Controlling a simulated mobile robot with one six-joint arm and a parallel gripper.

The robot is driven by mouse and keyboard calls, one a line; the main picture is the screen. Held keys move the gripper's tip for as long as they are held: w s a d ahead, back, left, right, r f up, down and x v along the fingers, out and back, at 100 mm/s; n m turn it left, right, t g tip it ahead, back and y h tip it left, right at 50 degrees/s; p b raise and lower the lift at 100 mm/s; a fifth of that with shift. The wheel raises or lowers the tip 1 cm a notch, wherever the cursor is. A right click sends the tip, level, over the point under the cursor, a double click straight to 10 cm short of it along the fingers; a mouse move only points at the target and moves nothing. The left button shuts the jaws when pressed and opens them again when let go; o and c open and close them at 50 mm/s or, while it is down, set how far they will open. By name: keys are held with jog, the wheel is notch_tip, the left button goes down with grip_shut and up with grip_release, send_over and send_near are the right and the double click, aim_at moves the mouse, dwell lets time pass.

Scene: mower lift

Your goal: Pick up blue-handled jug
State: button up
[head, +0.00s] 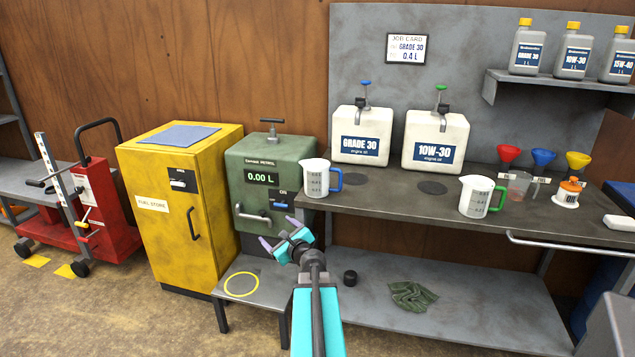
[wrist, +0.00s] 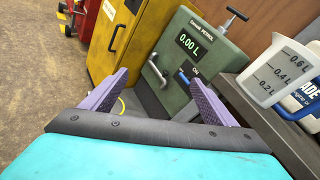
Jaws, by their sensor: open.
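The blue-handled jug (head: 317,178) is a white measuring jug standing upright at the left end of the workbench, its blue handle on the right side. It also shows at the right of the wrist view (wrist: 275,72), with its scale marks facing me and part of the blue handle at the frame's edge. My gripper (head: 281,230) is open and empty, in front of the bench, below and left of the jug. In the wrist view its two purple fingers (wrist: 155,95) are spread apart, and the jug is outside them to the right.
A green-handled jug (head: 477,196) stands further right on the bench (head: 400,192). The GRADE 30 container (head: 361,136) is behind the blue-handled jug. A green petrol dispenser (head: 262,178) stands left of it. A lower shelf (head: 450,303) holds a black cap and a green cloth.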

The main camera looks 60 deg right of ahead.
aim_at(320, 184)
jog(key=s+d+r+m+g+h, duration=0.1)
jog(key=s+d+r+m+h, duration=0.4)
jog(key=s+d+r+m, duration=0.3)
jog(key=s+d+r, duration=0.2)
jog(key=s+d, duration=0.2)
jog(key=shift+d+r+h, duration=0.2)
jog(key=shift+d+h, duration=0.1)
jog(key=shift+h, duration=0.1)
jog(key=shift+w, duration=0.1)
jog(key=shift+x, duration=4.3)
jog(key=shift+f, duration=0.2)
jog(key=shift+p+x, duration=0.5)
jog(key=shift+x, duration=2)
jog(key=shift+f, duration=0.15)
jog(key=c, duration=0.8)
